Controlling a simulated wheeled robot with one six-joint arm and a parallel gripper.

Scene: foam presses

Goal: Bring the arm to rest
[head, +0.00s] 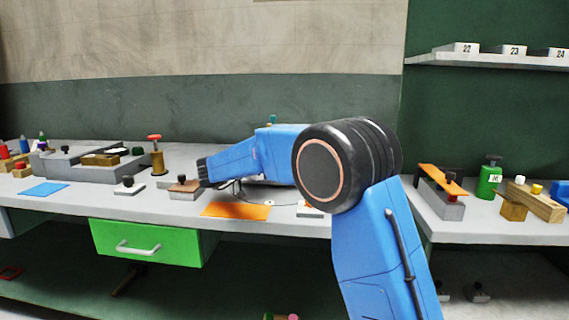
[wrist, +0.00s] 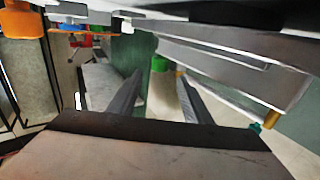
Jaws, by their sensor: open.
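My blue arm stands in front of the bench in the head view, with its forearm reaching left over the bench top. Its big black joint hides part of the bench behind it. The gripper's fingers cannot be made out clearly in the head view. In the wrist view my gripper (wrist: 160,95) shows two dark fingers held apart, with nothing between them. Beyond the fingers is a green and pale background, and the wrist view looks strongly tilted.
The grey bench (head: 70,200) carries several fixtures, a red-topped brass part (head: 155,157) and an orange sheet (head: 236,211) near the arm. A green drawer (head: 150,243) hangs below. At right stand a green bottle (head: 489,181) and a wooden block (head: 535,202). A numbered shelf (head: 490,60) is above.

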